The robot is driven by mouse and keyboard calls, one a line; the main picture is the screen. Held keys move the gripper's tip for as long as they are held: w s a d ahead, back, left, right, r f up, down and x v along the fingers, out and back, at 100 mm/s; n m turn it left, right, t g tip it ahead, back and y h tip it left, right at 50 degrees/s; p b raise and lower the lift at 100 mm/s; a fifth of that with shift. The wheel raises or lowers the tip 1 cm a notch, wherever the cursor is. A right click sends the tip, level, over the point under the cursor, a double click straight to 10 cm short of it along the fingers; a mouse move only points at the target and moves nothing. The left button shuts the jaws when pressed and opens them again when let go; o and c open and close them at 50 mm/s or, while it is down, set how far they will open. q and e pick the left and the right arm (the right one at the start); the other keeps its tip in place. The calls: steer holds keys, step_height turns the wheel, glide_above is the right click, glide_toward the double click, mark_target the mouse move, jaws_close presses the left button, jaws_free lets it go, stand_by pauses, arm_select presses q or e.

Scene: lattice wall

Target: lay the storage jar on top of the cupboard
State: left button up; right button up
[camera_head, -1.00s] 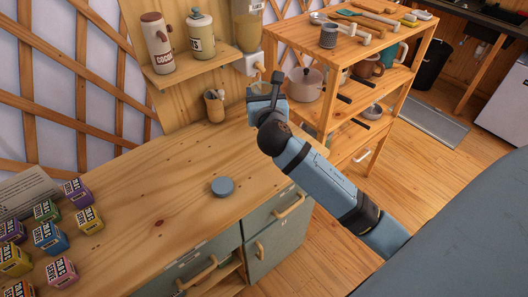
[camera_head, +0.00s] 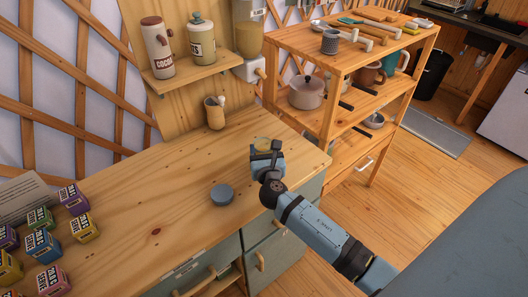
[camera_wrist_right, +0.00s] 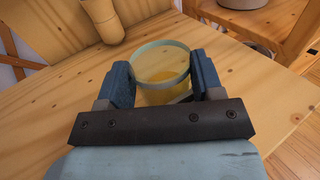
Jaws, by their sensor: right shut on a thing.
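The storage jar (camera_wrist_right: 160,68) is clear glass with a pale rim and yellow contents. In the wrist view it stands upright and open-topped between the fingers of my right gripper (camera_wrist_right: 165,85). In the head view my right gripper (camera_head: 266,152) is shut on the jar (camera_head: 262,141), which is mostly hidden behind it. The cupboard (camera_head: 165,213) has a bare wooden top and grey-green fronts. The jar is over the right part of this top; I cannot tell whether it touches. My left gripper is not in view.
A round blue-grey lid (camera_head: 222,195) lies on the cupboard top. Several small boxes (camera_head: 84,228) stand at its left end. A wooden pot (camera_head: 215,113) stands at the back, below a wall shelf (camera_head: 190,78) with canisters. An open rack (camera_head: 345,60) stands to the right.

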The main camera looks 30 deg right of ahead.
steer(key=shift+f, duration=0.15)
steer(key=o, duration=1.4)
steer(key=shift+o, duration=0.2)
